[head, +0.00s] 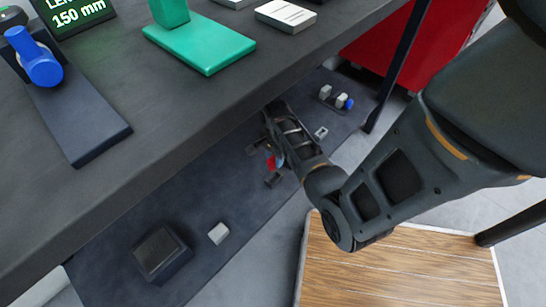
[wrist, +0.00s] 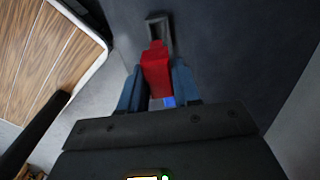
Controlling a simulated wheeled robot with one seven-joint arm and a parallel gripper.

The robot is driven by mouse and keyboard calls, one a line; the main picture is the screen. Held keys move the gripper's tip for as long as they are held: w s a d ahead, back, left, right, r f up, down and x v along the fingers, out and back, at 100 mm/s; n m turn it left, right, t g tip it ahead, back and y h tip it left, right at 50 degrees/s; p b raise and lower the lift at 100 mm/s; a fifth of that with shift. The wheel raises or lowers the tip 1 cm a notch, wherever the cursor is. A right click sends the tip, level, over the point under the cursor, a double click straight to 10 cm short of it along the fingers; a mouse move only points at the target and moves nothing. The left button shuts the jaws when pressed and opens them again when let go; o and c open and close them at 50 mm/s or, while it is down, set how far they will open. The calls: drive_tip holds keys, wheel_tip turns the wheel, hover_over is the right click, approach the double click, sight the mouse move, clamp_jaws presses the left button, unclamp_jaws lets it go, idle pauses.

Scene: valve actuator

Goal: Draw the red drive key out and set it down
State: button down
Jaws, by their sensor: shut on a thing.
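The red drive key (wrist: 156,72) sits between the two blue fingers of my gripper (wrist: 157,88) in the wrist view. The fingers are shut on its sides. Its far end meets a grey metal piece (wrist: 159,30); I cannot tell whether it is inside, touching or just above that piece. A small blue patch shows between the fingers behind the key. In the head view a bit of the red key (head: 271,162) shows beside my gripper, low down beyond the table edge and above the dark lower surface (head: 190,200). My arm hides much of that spot.
The dark table (head: 180,110) overhangs the lower surface at the left. A dark box (head: 162,254), a pale block (head: 218,233), a small metal plate (head: 321,132) and a blue-and-grey part (head: 343,102) lie below. A wood-topped unit (head: 400,270) stands at the right.

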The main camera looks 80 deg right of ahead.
drive_tip(key=shift+r, duration=0.15)
drive_tip(key=shift+f+b, duration=1.7)
drive_tip(key=shift+f, duration=1.3)
drive_tip(key=shift+p, duration=0.7)
drive_tip(key=shift+f+b, duration=1)
drive_tip(key=shift+f, duration=0.55)
drive_tip(key=c, duration=0.7)
unclamp_jaws()
drive_tip(key=shift+r+p, duration=1.65)
drive_tip(key=shift+r, duration=2.25)
